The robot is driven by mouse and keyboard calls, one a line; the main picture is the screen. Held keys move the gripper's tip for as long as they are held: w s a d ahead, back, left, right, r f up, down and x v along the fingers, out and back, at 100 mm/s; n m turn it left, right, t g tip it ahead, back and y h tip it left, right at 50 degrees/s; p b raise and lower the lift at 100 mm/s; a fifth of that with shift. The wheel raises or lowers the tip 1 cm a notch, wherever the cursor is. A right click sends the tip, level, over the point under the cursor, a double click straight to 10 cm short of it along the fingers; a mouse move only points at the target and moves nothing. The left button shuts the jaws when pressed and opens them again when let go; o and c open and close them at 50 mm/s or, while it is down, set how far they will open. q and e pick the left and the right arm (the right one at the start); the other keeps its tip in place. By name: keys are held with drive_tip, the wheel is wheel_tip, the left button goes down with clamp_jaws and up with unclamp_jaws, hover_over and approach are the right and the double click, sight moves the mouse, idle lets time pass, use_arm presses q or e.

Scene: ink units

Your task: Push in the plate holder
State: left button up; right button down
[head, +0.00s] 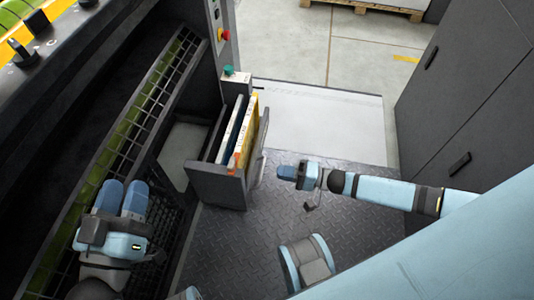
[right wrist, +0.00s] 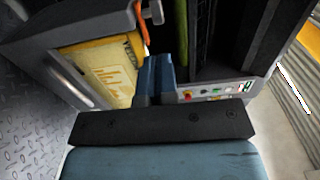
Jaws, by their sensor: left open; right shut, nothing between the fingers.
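The plate holder (head: 218,187) is a dark grey, open-topped box standing out from the side of the machine in the head view. A yellow sheet (head: 247,130) and other upright panels stand in it, and a handle (head: 259,172) is on its right side. In the right wrist view, the holder's grey panel with the handle (right wrist: 72,76) is at left beside the yellow sheet (right wrist: 100,68). My right gripper (head: 284,172) is shut and empty, a short way right of the holder and apparently apart from it. It also shows in the right wrist view (right wrist: 154,75). My left gripper (head: 122,197) is open and empty.
A long wire grille (head: 138,104) runs along the machine at left, near my left gripper. A control post (head: 221,45) with buttons stands behind the holder. Dark cabinets (head: 470,90) line the right side.

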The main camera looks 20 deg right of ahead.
sight(234, 164)
drive_tip(key=b+x, duration=0.4)
drive_tip(key=x, duration=0.7)
drive_tip(key=shift+w+a, duration=0.1)
drive_tip(key=shift+a, duration=0.15)
drive_tip(key=shift+w+a, duration=0.4)
drive_tip(key=shift+a, duration=0.15)
use_arm(q)
wheel_tip(234, 164, down, 7)
drive_tip(key=g, duration=0.3)
drive_tip(key=shift+d+m, duration=0.25)
drive_tip(key=shift+m, duration=0.05)
drive_tip(key=shift+r, duration=0.1)
use_arm(e)
drive_tip(key=shift+r, duration=0.1)
